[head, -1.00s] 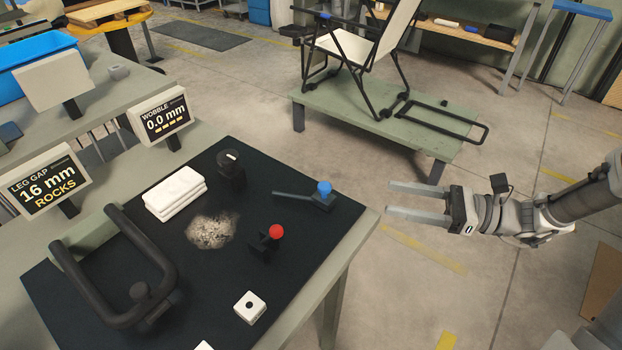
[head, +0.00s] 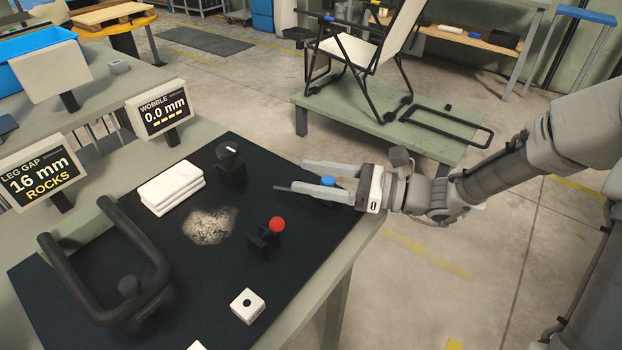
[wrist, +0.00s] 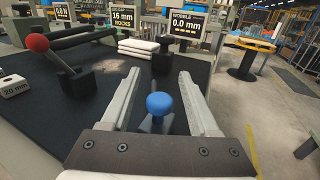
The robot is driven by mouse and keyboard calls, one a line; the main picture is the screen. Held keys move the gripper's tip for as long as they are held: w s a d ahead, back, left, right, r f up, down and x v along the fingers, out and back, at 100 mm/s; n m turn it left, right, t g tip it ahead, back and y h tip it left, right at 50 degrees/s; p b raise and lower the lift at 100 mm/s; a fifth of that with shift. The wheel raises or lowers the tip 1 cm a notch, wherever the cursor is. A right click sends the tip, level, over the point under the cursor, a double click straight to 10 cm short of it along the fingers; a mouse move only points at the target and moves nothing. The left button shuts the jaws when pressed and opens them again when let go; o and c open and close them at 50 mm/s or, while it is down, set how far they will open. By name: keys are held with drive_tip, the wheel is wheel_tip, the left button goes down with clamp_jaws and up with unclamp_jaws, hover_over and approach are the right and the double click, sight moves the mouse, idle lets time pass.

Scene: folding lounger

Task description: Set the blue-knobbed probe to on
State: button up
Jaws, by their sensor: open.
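The blue-knobbed probe (head: 328,181) stands at the right edge of the black mat, partly hidden by my gripper in the head view. Its lever bar shows past the fingers, pointing left. In the wrist view the round blue knob (wrist: 160,103) sits between my open fingers, nearer the palm, with a gap on both sides. My gripper (head: 290,176) is open and level, its fingers reaching over the mat's right edge on either side of the knob. The wrist view shows its fingertips (wrist: 160,77) apart with nothing clamped.
A red-knobbed lever (head: 277,225), a dark dial block (head: 229,165), white pads (head: 172,187) and a white cube (head: 247,306) share the mat. Displays read leg gap 16 mm ROCKS (head: 40,172) and wobble 0.0 mm (head: 163,108). The folding lounger (head: 370,50) stands behind on a green platform.

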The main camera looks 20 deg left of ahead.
drive_tip(key=shift+a, duration=0.2)
clamp_jaws()
idle(1.4)
